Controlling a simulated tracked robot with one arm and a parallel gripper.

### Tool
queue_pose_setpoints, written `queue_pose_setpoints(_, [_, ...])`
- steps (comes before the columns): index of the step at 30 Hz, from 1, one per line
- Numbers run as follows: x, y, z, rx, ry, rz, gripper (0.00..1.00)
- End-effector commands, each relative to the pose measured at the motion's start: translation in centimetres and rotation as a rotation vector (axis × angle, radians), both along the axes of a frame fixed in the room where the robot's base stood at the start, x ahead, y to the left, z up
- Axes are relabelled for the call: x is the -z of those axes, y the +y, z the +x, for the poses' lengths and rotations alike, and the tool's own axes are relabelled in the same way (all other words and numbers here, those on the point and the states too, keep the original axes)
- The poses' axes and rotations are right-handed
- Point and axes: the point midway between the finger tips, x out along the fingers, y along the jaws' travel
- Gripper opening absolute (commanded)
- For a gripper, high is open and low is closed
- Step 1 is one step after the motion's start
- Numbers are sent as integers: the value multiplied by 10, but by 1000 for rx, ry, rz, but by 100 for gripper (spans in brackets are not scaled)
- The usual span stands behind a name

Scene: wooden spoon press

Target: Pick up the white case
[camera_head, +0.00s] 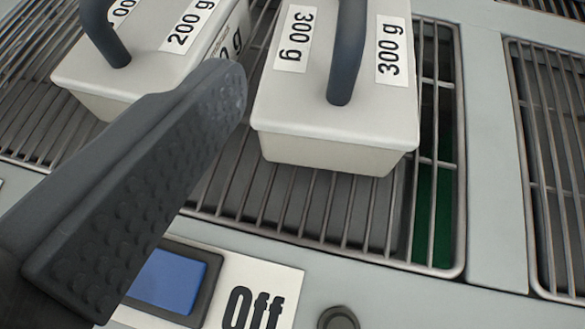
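Two white cases with dark grey handles stand on a metal grate. The case labelled 300 g (333,112) is at upper centre, and the case labelled 200 g (128,78) is at upper left. Both are cut off by the top edge. One dark finger of my gripper (150,185) reaches in from the lower left, with its tip in front of the gap between the cases. Its studded inner pad shows bare, with nothing against it. The other finger is out of view. The finger hides part of the 200 g case.
The slotted grate (300,210) lies in a pale grey surface (490,180), with a second grate (560,150) at right. A blue switch (168,281), an "Off" label (257,295) and a round dark knob (338,318) are at the bottom.

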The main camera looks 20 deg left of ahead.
Motion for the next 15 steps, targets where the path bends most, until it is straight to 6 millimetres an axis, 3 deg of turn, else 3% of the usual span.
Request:
queue_pose_setpoints(1, [17, 3, -6, -19, 8, 36, 100])
queue_pose_setpoints(3, [31, 8, -12, -44, 14, 69, 100])
queue_pose_setpoints(7, [41, 15, -10, -69, 12, 94, 100])
queue_pose_setpoints(15, [60, 20, 32, -71, 10, 95, 100])
